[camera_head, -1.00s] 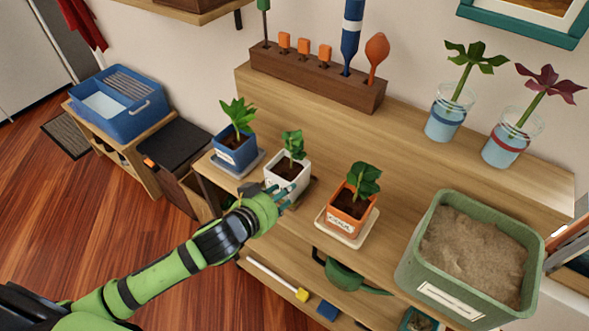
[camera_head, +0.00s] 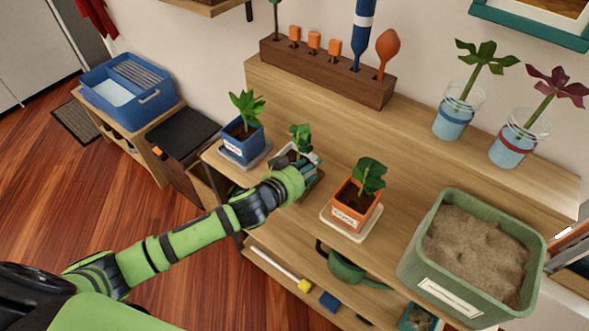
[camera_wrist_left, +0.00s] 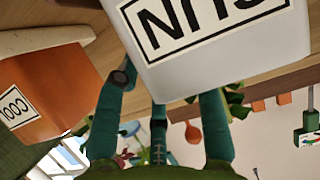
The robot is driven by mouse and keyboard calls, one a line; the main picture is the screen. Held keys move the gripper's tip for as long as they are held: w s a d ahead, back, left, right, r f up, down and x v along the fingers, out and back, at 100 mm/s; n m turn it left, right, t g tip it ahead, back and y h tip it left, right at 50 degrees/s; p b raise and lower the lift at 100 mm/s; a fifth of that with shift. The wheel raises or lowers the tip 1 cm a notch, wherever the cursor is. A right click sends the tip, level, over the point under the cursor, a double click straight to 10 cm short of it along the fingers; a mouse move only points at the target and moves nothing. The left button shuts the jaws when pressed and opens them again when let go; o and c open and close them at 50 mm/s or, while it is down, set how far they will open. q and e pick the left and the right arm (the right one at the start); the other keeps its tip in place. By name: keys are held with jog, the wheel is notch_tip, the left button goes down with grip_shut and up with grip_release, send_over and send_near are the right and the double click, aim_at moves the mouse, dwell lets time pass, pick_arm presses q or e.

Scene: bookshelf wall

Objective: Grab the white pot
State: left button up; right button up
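The white pot (camera_head: 277,161) with a small green plant stands on the wooden shelf, between the blue pot and the orange pot. In the head view my gripper covers most of its front. In the left wrist view the white pot (camera_wrist_left: 215,68) fills the top middle, its black-framed label upside down. My left gripper (camera_head: 308,164) is at the pot's front and right side. In the wrist view the teal fingers of the left gripper (camera_wrist_left: 163,100) are spread apart close to the pot's face. I cannot tell whether they touch it. My right gripper is not in view.
The blue pot (camera_head: 239,143) is close on the left. The orange pot (camera_head: 352,207) stands on a pale saucer at the right, and also shows in the wrist view (camera_wrist_left: 50,88). A green sand bin (camera_head: 440,285) is farther right. A wooden tool block (camera_head: 325,75) stands at the back.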

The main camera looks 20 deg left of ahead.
pick_arm(q)
grip_shut()
jog(key=shift+r, duration=0.1)
